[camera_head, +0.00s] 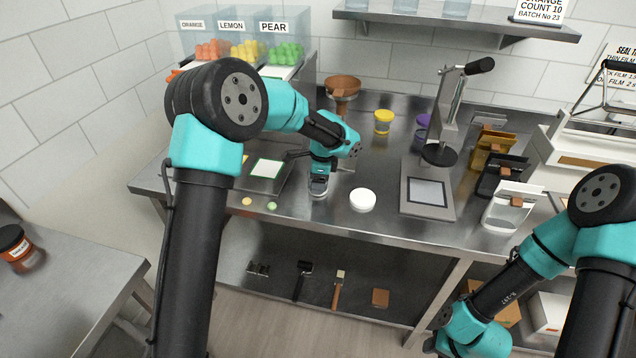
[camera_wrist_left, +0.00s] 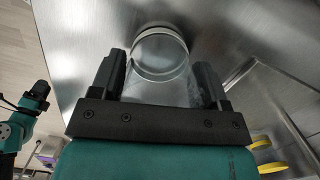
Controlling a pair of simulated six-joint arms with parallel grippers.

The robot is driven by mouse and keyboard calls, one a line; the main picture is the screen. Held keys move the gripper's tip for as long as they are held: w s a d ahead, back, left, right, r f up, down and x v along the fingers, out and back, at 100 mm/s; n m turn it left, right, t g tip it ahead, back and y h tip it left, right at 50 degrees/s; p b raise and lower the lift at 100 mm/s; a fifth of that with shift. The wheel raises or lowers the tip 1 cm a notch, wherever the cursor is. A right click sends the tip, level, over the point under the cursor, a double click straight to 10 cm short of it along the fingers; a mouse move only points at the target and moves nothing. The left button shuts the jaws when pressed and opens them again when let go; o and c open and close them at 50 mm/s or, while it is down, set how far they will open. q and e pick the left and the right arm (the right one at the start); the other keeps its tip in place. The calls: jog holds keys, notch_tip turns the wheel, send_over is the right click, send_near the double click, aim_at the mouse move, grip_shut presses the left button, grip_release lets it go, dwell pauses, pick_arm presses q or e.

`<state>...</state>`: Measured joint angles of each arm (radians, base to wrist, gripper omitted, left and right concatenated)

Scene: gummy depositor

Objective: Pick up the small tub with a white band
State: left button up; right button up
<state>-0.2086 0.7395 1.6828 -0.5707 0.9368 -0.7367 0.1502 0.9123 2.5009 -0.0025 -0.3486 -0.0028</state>
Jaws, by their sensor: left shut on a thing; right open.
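My left gripper (camera_head: 319,178) is shut on a small clear tub (camera_head: 318,190) at the front of the steel counter. In the left wrist view the tub (camera_wrist_left: 160,52) is round and see-through with a pale band around it. It sits between the two dark fingers of my left gripper (camera_wrist_left: 163,78). I cannot tell whether its base touches the counter. My right arm is at the lower right of the head view, and its fingertips are not visible.
A white round lid (camera_head: 362,200) lies right of the tub. A yellow-lidded tub (camera_head: 384,121) and a purple-lidded tub (camera_head: 422,120) stand behind. A lever press (camera_head: 428,190) stands to the right. Two small gummies (camera_head: 259,204) lie left, near the counter's front edge.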

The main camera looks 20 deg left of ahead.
pick_arm(q)
jog(key=shift+c, duration=0.8)
jog(key=shift+r, duration=0.15)
jog(key=shift+r, duration=1.4)
jog(key=shift+s+r, duration=0.1)
jog(key=shift+r, duration=0.2)
jog(key=s+d+r, duration=0.1)
jog(key=s+d, duration=0.3)
jog(key=s, duration=1.1)
jog(key=shift+d+r, duration=0.15)
jog(key=shift+d, duration=0.05)
jog(key=o, duration=0.3)
jog(key=c, duration=0.7)
jog(key=shift+o, duration=0.2)
